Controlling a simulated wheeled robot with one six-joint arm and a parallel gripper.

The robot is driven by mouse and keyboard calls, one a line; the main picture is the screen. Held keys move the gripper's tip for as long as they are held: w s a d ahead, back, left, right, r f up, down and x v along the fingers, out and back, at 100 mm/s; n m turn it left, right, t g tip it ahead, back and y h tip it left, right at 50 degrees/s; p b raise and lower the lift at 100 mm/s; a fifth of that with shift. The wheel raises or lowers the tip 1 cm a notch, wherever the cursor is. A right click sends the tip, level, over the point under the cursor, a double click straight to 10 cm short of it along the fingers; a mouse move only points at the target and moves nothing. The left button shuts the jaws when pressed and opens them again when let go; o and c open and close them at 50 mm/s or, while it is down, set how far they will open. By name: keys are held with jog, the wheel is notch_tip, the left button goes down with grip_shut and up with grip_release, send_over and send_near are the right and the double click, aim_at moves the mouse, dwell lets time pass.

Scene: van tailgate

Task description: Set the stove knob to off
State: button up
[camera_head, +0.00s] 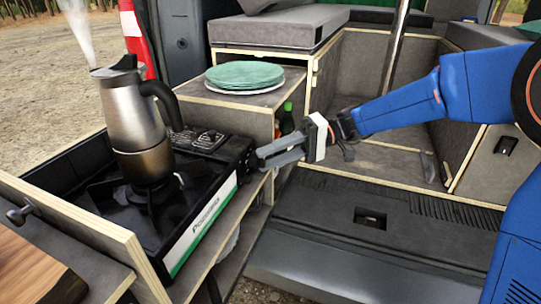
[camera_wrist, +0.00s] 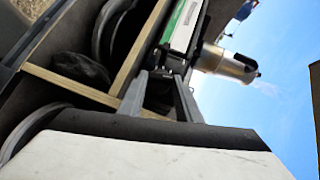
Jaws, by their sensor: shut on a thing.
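The black camping stove (camera_head: 200,222) sits on a pull-out shelf at the left, with a white and green front strip. A silver coffee pot (camera_head: 130,110) stands upright on its burner and steams. In the wrist view the fingertips (camera_wrist: 161,76) sit on either side of a dark part at the stove's end. The knob's angle cannot be read.
A green stack of plates (camera_head: 244,74) lies on the wooden cabinet behind the stove. Bottles (camera_head: 287,118) stand in the cabinet's opening, close behind my gripper. A wooden board (camera_head: 35,275) is at the front left. The dark van floor (camera_head: 320,215) is clear.

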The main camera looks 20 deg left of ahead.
jog(key=shift+w+f+m+g+y, duration=0.1)
jog(key=shift+f+m+g+y, duration=0.15)
jog(key=shift+m+g+y, duration=0.55)
jog(key=o, duration=1)
jog(key=v, duration=1.7)
jog(key=shift+w+d, duration=0.1)
jog(key=shift+d, duration=0.05)
